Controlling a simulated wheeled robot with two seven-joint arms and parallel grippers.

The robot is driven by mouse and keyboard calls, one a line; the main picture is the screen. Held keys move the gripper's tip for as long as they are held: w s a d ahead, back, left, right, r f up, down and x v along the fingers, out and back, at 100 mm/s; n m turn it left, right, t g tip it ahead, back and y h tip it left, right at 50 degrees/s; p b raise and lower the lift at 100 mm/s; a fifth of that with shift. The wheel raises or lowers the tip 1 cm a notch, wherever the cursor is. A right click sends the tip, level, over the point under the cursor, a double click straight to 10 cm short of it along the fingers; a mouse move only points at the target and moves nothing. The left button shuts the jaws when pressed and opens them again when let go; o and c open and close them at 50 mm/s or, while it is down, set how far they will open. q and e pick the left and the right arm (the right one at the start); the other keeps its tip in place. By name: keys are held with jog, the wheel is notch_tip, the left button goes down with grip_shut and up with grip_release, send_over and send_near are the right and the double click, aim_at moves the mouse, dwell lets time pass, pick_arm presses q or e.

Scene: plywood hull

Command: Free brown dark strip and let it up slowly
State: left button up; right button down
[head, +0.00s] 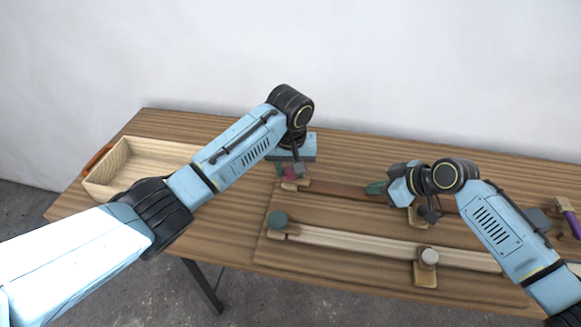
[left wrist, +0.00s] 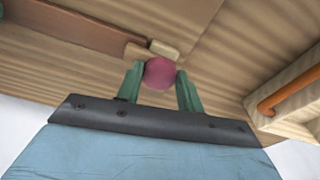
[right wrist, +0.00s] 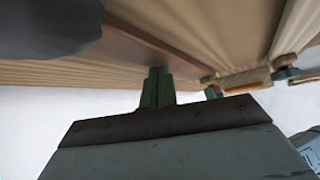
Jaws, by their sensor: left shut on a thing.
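The brown dark strip (head: 335,189) lies along the back of the board, and its left end is under a small wooden clamp with a magenta knob (left wrist: 160,72). My left gripper (head: 287,172) has its green fingers on either side of this knob, shut on it. The strip also shows in the left wrist view (left wrist: 85,25). My right gripper (head: 375,188) has its green fingertips together at the strip's middle; they appear to touch it in the right wrist view (right wrist: 158,85). A wooden clamp block (head: 418,217) sits further right, partly hidden by my right arm.
A pale strip (head: 350,240) runs in front, with a green knob (head: 277,219) at its left end and a white knob (head: 428,257) further right. A wooden tray (head: 100,187) stands at the left. A purple-handled tool (head: 570,214) lies at the far right.

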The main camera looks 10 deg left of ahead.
pick_arm(q)
jog(key=shift+m, duration=1.3)
pick_arm(e)
jog(key=shift+f, duration=0.2)
pick_arm(q)
jog(key=shift+a+r+m, duration=0.1)
jog(key=shift+m, duration=0.6)
pick_arm(e)
jog(key=shift+s, duration=0.1)
pick_arm(q)
jog(key=shift+m+h, duration=0.3)
jog(key=shift+m, duration=0.4)
jog(key=shift+m, duration=1.4)
pick_arm(e)
jog(key=shift+f, duration=0.1)
pick_arm(q)
jog(key=shift+w+a+m+h, duration=0.1)
jog(key=shift+m+h, duration=0.2)
jog(key=shift+m, duration=1.1)
